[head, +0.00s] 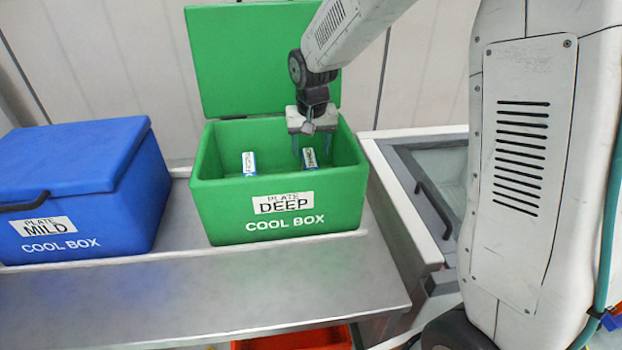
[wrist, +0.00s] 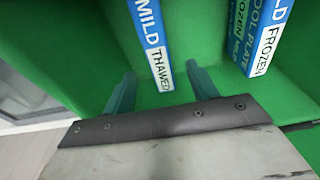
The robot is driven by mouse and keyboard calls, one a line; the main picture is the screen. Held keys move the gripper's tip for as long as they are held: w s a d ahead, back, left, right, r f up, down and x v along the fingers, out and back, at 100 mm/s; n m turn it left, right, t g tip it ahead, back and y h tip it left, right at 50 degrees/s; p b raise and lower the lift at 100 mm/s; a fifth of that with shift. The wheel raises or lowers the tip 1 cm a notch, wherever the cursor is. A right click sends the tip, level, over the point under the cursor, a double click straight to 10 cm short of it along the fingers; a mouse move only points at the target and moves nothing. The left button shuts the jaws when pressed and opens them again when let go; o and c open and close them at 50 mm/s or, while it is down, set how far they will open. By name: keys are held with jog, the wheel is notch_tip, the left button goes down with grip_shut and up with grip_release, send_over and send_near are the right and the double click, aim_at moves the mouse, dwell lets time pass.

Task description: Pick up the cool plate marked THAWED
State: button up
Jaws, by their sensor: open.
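The cool plate marked THAWED (wrist: 153,42) is a narrow blue and white plate, also lettered MILD, standing on edge inside the green cool box (head: 215,205). In the wrist view its near end lies between my two fingers. My gripper (wrist: 160,80) is open, with a blue-grey finger on either side and nothing held. In the head view my gripper (head: 311,146) reaches down into the green box, over the right-hand plate (head: 309,159). A second plate, marked FROZEN (wrist: 264,35), stands to the right in the wrist view; the left-hand plate (head: 249,164) shows in the head view.
The green box's lid (head: 240,60) stands open behind it. A shut blue box (head: 90,190) labelled MILD sits to the left on the steel counter (head: 200,290). A white chest (head: 410,200) with a handle stands right. An orange tote (head: 300,340) is below the counter.

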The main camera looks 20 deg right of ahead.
aim_at(311, 163)
jog(key=f, duration=0.6)
jog(key=shift+w+d+f, duration=0.15)
jog(key=shift+w+f, duration=0.1)
grip_shut()
jog(key=shift+r, duration=0.1)
